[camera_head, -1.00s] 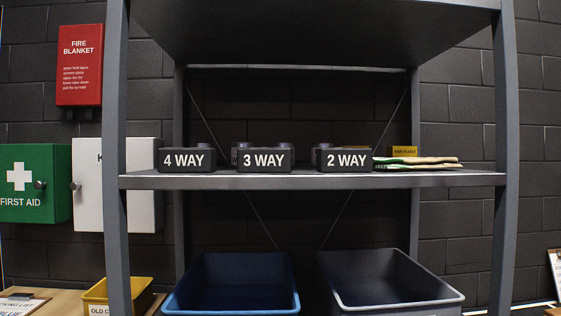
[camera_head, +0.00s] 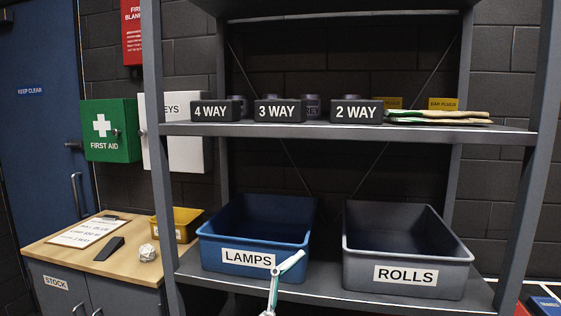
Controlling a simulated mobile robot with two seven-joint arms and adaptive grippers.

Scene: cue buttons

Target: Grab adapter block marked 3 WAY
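The adapter block marked 3 WAY (camera_head: 280,110) is a dark block with white lettering. It sits upright at the front of the upper shelf (camera_head: 345,131), between the block marked 4 WAY (camera_head: 217,111) on its left and the block marked 2 WAY (camera_head: 357,111) on its right, with gaps on both sides. Neither of my grippers can be made out for certain. A thin white and green part rises from the bottom edge in front of the blue bin; I cannot tell what it is.
Below are a blue LAMPS bin (camera_head: 262,257) and a grey ROLLS bin (camera_head: 407,275). Shelf posts (camera_head: 158,150) flank the opening. A wooden-topped cabinet (camera_head: 80,262) stands left.

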